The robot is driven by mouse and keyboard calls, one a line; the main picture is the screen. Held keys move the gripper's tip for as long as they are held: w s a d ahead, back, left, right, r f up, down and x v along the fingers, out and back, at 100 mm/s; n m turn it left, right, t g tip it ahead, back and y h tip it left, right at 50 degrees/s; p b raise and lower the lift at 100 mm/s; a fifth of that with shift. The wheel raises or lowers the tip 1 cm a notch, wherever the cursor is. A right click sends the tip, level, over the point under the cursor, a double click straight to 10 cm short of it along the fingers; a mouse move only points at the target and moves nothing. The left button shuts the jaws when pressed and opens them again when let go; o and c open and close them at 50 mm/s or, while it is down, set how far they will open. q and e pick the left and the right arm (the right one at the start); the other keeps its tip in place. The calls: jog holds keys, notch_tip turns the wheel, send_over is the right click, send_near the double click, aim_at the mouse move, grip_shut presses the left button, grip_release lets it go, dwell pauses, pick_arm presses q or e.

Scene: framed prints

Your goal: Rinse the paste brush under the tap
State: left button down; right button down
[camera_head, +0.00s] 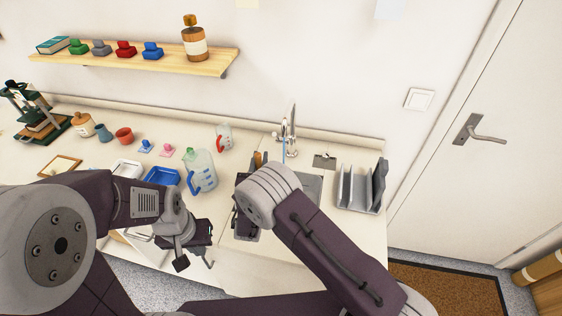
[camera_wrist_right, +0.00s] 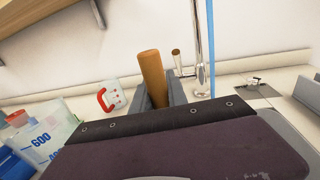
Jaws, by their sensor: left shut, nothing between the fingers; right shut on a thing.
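The paste brush's wooden handle (camera_wrist_right: 152,78) stands up between the fingers of my right gripper (camera_wrist_right: 160,100); its bristles are hidden. In the head view, the handle (camera_head: 258,157) shows just beyond my right wrist, left of the tap. The chrome tap (camera_head: 291,135) stands at the back of the sink (camera_head: 312,186), with a thin blue stream of water below its spout. In the right wrist view, the tap (camera_wrist_right: 200,60) and stream (camera_wrist_right: 211,45) are right of the handle, apart from it. My left gripper (camera_head: 195,264) is shut and empty in front of the counter.
A measuring jug (camera_head: 201,172) and blue tray (camera_head: 161,176) stand left of the sink. A red-handled mug (camera_head: 224,136) is behind. A grey rack (camera_head: 362,190) stands right of the sink. A shelf (camera_head: 130,59) with several small things hangs above. My right forearm covers part of the sink.

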jog(key=s+a+r+p, duration=0.1)
jog(key=s+a+r, duration=0.1)
jog(key=a+r, duration=0.2)
jog(key=shift+a+p, duration=0.3)
jog(key=shift+p, duration=0.05)
